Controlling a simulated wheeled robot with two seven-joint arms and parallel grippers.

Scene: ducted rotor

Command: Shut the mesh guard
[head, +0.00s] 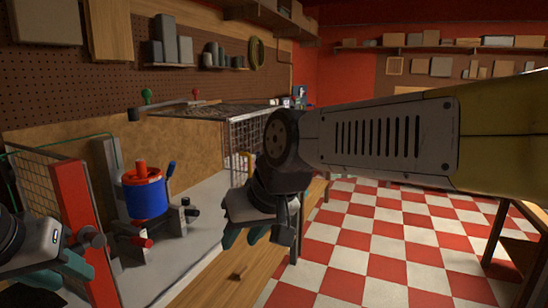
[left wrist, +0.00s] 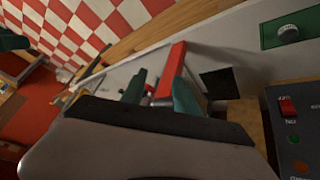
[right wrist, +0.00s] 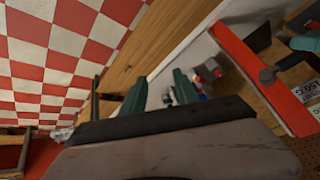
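The mesh guard shows at the left of the head view as dark wire mesh (head: 38,182) beside a thick red upright (head: 72,205). A dark grey knob (head: 90,236) sits at the red upright. The red bar also shows in the left wrist view (left wrist: 172,72) and the right wrist view (right wrist: 258,72). My left gripper (head: 80,265) is close in front of the red upright, fingers apart, with the bar seen between them; contact is unclear. My right gripper (head: 245,236) is open and empty over the bench's front edge, well right of the guard.
A blue and red rotor unit (head: 145,193) stands on the pale bench behind the red upright. A wire cage panel (head: 248,135) stands at the bench's far end. A control box with a red switch (left wrist: 290,108) is near my left gripper. The checkered floor (head: 370,240) is clear.

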